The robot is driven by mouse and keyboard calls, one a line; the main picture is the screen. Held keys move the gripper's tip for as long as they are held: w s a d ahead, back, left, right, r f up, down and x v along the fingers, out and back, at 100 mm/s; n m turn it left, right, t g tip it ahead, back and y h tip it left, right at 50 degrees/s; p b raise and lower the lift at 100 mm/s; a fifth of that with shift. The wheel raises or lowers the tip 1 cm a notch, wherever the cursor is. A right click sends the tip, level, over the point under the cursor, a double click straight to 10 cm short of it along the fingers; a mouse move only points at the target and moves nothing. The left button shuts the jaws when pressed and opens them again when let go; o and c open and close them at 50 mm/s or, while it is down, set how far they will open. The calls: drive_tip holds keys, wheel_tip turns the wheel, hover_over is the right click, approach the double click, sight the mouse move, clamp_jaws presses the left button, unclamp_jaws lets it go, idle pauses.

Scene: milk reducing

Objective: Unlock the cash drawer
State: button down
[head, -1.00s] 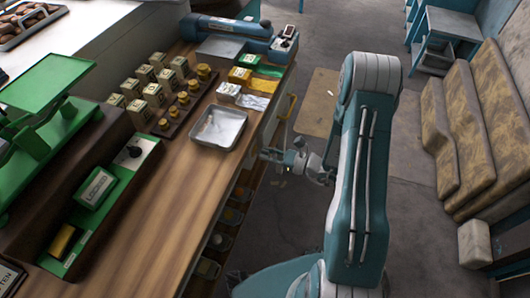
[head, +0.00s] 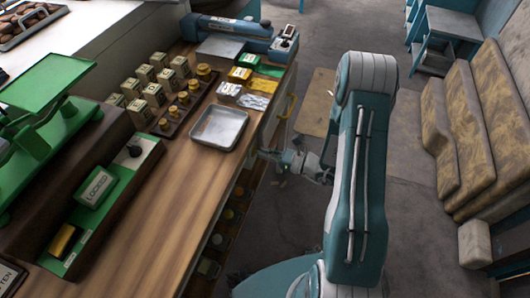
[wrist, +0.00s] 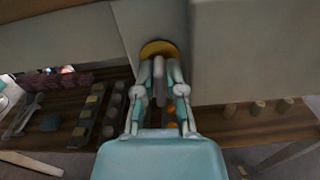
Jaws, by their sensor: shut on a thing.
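My gripper (head: 265,155) is beside the counter's right side, below its top, in the head view. In the wrist view my gripper (wrist: 160,72) is shut on a slim grey piece (wrist: 159,88), which looks like a key or a handle; I cannot tell which. A round yellow disc (wrist: 158,47) on a pale upright surface lies just beyond the fingertips, perhaps a lock plate. The fingers hide where the grey piece meets it. I cannot make out the cash drawer for certain. A green block reading LOCKED (head: 96,188) sits on a green panel on the counter.
A metal tray (head: 219,143) on the counter looks empty. Several stamped blocks (head: 153,94) and yellow pieces stand behind it. Open shelves run below the counter (head: 160,225). Cushioned seats (head: 475,135) stand at right, with floor between.

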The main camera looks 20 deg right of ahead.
drive_tip(key=m, duration=0.5)
drive_tip(key=shift+w+d, duration=0.15)
drive_tip(key=m, duration=0.5)
drive_tip(key=shift+m, duration=0.3)
drive_tip(key=m, duration=0.3)
drive_tip(key=shift+w+f, duration=0.1)
drive_tip(key=shift+f+m, duration=0.1)
drive_tip(key=shift+m, duration=1.6)
drive_tip(key=c, duration=1)
unclamp_jaws()
drive_tip(key=shift+c, duration=0.2)
drive_tip(key=shift+d, duration=0.1)
